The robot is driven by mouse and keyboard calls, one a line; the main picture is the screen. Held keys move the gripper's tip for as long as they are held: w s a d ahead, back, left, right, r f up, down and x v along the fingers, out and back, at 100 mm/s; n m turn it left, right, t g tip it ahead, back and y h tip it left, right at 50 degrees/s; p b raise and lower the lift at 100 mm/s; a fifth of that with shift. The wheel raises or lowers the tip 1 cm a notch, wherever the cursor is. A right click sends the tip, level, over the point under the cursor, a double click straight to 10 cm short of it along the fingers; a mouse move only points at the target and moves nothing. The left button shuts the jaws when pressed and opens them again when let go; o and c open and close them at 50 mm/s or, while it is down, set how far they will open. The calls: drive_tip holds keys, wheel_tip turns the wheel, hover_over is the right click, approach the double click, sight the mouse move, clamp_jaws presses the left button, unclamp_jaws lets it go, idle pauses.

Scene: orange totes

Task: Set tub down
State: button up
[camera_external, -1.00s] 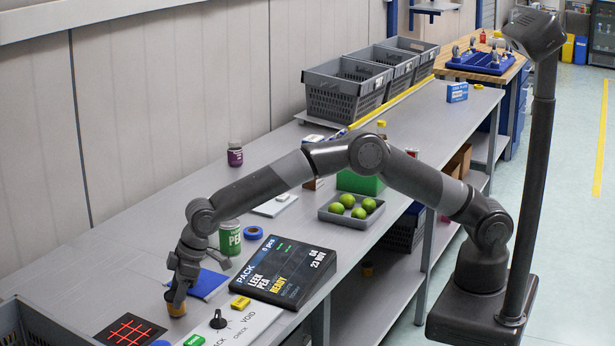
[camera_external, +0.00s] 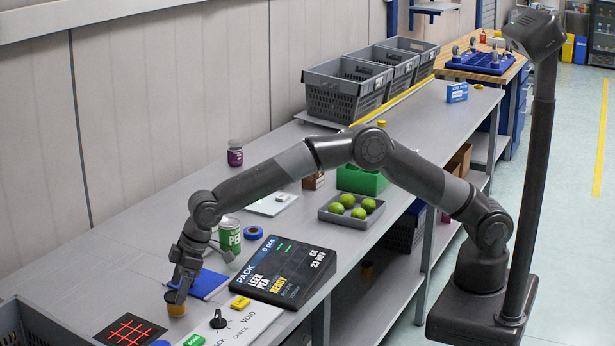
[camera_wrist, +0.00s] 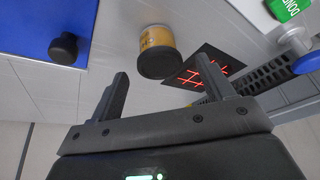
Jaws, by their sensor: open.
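The tub (camera_external: 175,303) is small, with an orange-yellow body, and stands on the grey bench near the front left. In the wrist view the tub (camera_wrist: 158,50) shows its yellow side and a dark end, lying beyond the fingertips and a little apart from them. My gripper (camera_external: 178,291) is just above the tub in the external view. In the wrist view my gripper (camera_wrist: 163,82) has its two fingers spread with nothing between them.
A black mat with a red grid (camera_external: 130,330) lies left of the tub. A blue mat (camera_external: 205,284) lies behind it. A control panel with a black knob (camera_external: 219,320) and a tilted display (camera_external: 285,270) stand to the right. A grey crate (camera_external: 30,325) fills the left corner.

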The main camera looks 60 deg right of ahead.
drive_tip(key=v, duration=1)
drive_tip(key=s+d+r+m+t, duration=0.1)
drive_tip(key=d+r, duration=0.4)
drive_tip(key=d, duration=0.3)
drive_tip(key=s+d+r+m, duration=0.1)
drive_tip(key=d+r, duration=0.4)
drive_tip(key=d, duration=0.3)
drive_tip(key=s+d+r+m+h, duration=0.1)
drive_tip(key=s+d+r, duration=0.25)
drive_tip(key=d, duration=0.55)
drive_tip(key=s+d+r+m+h, duration=0.1)
drive_tip(key=s+d+r, duration=0.1)
drive_tip(key=s+d, duration=0.5)
drive_tip(key=s+d+f+m, duration=0.2)
drive_tip(key=s+d+f, duration=0.1)
drive_tip(key=s+d, duration=0.7)
drive_tip(key=s+d+f+m+t+h, duration=0.1)
drive_tip(key=s+d+f+m, duration=0.2)
drive_tip(key=s+d, duration=0.7)
drive_tip(key=shift+s+d+f, duration=0.2)
drive_tip(key=shift+s+f, duration=0.2)
drive_tip(key=shift+f, duration=0.05)
